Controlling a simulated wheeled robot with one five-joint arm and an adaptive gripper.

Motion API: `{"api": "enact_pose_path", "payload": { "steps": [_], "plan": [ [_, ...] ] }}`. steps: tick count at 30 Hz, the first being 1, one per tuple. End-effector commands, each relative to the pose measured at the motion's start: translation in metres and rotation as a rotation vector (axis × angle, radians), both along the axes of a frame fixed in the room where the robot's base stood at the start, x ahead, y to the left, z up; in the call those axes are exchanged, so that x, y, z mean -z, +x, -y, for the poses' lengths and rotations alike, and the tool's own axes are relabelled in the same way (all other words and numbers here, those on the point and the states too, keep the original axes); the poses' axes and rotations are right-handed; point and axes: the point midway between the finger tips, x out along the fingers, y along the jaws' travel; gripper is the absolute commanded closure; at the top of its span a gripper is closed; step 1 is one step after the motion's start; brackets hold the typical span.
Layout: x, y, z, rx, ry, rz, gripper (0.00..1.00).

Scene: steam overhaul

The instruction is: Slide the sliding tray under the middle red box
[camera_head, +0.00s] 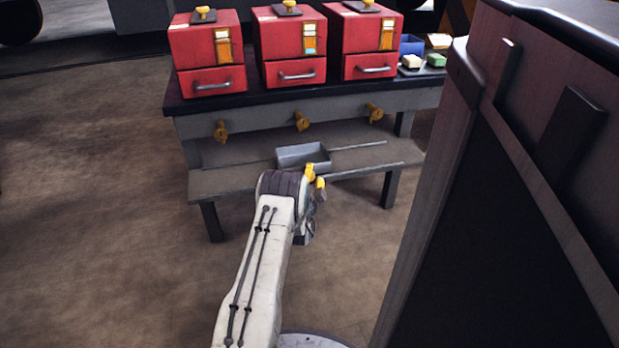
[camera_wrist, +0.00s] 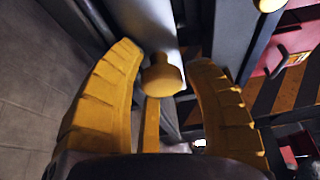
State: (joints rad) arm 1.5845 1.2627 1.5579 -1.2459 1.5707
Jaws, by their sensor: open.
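The middle red box (camera_head: 291,45) stands on the workbench, between the left red box (camera_head: 205,52) and the right red box (camera_head: 362,42). The sliding tray (camera_head: 292,153), an open grey metal bin, sits on the rails of the lower shelf, roughly below the middle yellow valve (camera_head: 302,122). My gripper (camera_head: 315,178) is at the tray's front right side. In the wrist view my open gripper (camera_wrist: 166,62) has its yellow fingers on either side of a yellow knob (camera_wrist: 160,76), with gaps on both sides. A pale metal surface (camera_wrist: 148,22) shows behind the knob.
A left yellow valve (camera_head: 221,131) and a right one (camera_head: 375,113) hang below the bench top. Blue, white and green containers sit at the bench's right end. A large dark cabinet (camera_head: 520,190) fills the right side. The floor (camera_head: 100,200) on the left is clear.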

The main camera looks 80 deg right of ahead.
Motion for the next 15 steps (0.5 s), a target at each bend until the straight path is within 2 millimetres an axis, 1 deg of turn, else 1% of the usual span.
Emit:
{"api": "enact_pose_path", "payload": {
  "steps": [5, 8, 11, 15],
  "plan": [
    [-0.001, 0.000, -0.003, 0.000, -0.002, 0.000, 0.53],
    [-0.001, 0.000, -0.009, 0.000, 0.000, 0.000, 0.53],
    [-0.001, 0.000, -0.019, 0.000, -0.001, 0.000, 0.53],
    [0.000, 0.001, -0.039, 0.000, 0.001, 0.000, 0.53]
  ]
}}
